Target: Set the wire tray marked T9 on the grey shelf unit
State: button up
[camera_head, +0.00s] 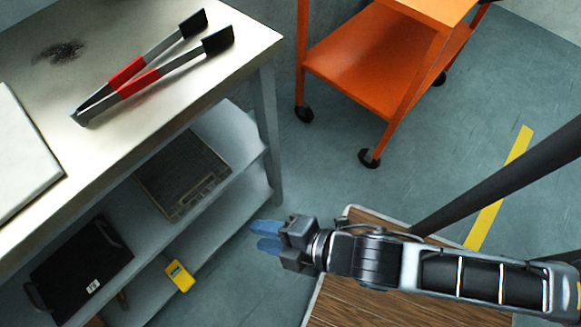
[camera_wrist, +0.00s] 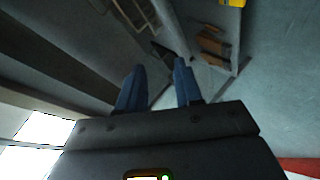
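A dark mesh tray (camera_head: 183,172) lies on the middle shelf of the grey shelf unit (camera_head: 262,125). A black tray with a handle at its end (camera_head: 75,270) lies nearer, at the lower left, with a small white label whose marking is too small to read. I cannot tell which tray is T9. My gripper (camera_head: 266,236) is outside the unit, right of its shelves, apart from both trays. In the wrist view its two blue fingers (camera_wrist: 158,88) stand apart with nothing between them, and part of a mesh-like tray (camera_wrist: 135,15) shows at the top.
Red-handled tongs (camera_head: 150,70) and a pale flat board (camera_head: 22,155) lie on the unit's top. A yellow device (camera_head: 179,276) is by the lower shelf. An orange cart (camera_head: 375,65) stands behind. A wood-topped surface (camera_head: 350,300) lies below my arm. Floor between unit and cart is clear.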

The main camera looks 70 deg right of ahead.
jog(key=s+d+r+m+t, duration=0.1)
jog(key=s+d+r+m, duration=0.1)
jog(key=r, duration=0.4)
jog(key=s+d+r+m+t, duration=0.1)
jog(key=s+d+r+m, duration=0.2)
jog(key=s+r+m, duration=0.2)
jog(key=s+d+r+m+t+h, duration=0.1)
jog(key=s+d+r+m, duration=0.1)
jog(key=r+m, duration=0.4)
jog(key=shift+s+d+r, duration=0.3)
jog(key=shift+s+d, duration=0.05)
jog(key=shift+s, duration=0.5)
jog(key=shift+r, duration=0.1)
jog(key=shift+r+p, duration=0.6)
jog(key=shift+p, duration=0.1)
